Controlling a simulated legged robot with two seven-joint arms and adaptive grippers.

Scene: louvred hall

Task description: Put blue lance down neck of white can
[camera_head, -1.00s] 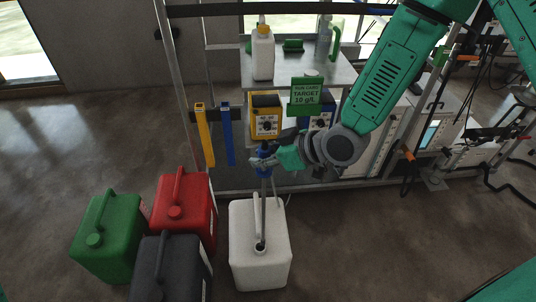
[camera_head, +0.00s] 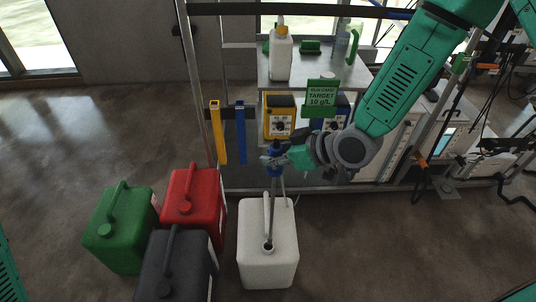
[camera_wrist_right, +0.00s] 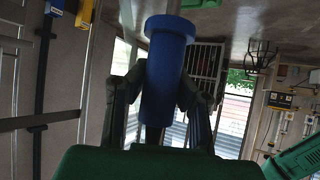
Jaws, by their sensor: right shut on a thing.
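The white can (camera_head: 284,250) stands upright on the floor, its dark round neck (camera_head: 268,247) near its front edge. My right gripper (camera_head: 275,158) is above the can and shut on the blue lance (camera_head: 275,148). The lance is near upright, and its thin grey tube runs down toward the neck. The tube's lower end meets the neck in the picture; whether it is inside or in front of it I cannot tell. In the right wrist view the lance's blue head (camera_wrist_right: 166,80) sits between the fingers. My left gripper is not in view.
Red (camera_head: 195,208), green (camera_head: 122,232) and dark grey (camera_head: 178,268) cans stand left of the white can. A bench (camera_head: 310,72) with a white bottle (camera_head: 281,55) and a green sign (camera_head: 321,97) stands behind. Floor right of the white can is clear.

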